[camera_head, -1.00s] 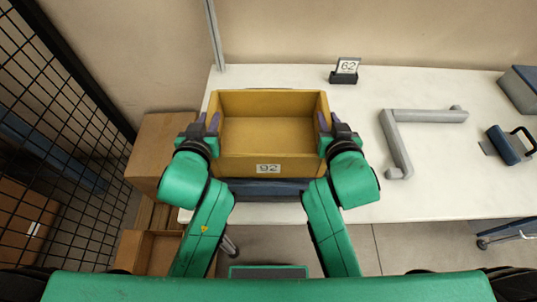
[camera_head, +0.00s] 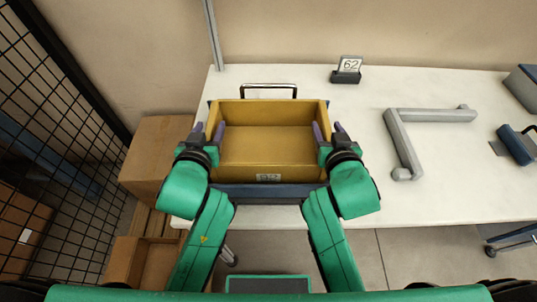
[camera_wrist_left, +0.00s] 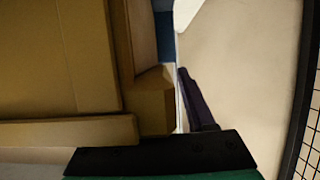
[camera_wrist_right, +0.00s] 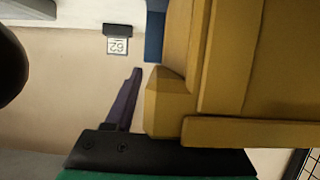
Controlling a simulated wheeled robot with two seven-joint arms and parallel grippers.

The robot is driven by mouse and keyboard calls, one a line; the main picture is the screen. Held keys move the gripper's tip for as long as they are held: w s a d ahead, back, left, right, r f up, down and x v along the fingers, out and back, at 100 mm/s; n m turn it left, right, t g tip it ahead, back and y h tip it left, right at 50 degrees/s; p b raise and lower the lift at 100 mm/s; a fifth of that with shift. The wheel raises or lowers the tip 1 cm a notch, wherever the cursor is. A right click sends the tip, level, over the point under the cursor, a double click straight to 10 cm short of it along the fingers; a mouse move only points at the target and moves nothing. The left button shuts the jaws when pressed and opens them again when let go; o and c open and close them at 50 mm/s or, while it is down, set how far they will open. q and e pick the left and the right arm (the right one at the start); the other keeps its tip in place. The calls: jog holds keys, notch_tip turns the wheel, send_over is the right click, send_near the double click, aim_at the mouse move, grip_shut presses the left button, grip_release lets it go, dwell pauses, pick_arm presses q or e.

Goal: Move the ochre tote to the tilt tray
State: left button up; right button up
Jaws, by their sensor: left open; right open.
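The ochre tote (camera_head: 267,145), an open empty box with a number plate on its front, sits in the dark blue tilt tray (camera_head: 265,191) on the bench. The tray shows at the tote's front and edges, with a metal handle (camera_head: 268,86) behind. My left gripper (camera_head: 207,132) is open, its fingers on either side of the tote's left wall. My right gripper (camera_head: 329,132) is open likewise at the right wall. Each wrist view shows one purple finger outside the tote, apart from its wall. The tote's underside is hidden.
A black holder with a 62 card (camera_head: 347,70) stands at the back. A grey angled bar (camera_head: 405,145) and a dark blue handled object (camera_head: 515,146) lie to the right. Cardboard boxes (camera_head: 155,155) and a black mesh fence (camera_head: 50,150) are at left.

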pick_arm(q)
notch_tip(320, 180, up, 10)
jog(key=shift+f, duration=0.15)
pick_arm(e)
jog(key=shift+r, duration=0.2)
notch_tip(320, 180, up, 10)
jog(key=shift+f, duration=0.2)
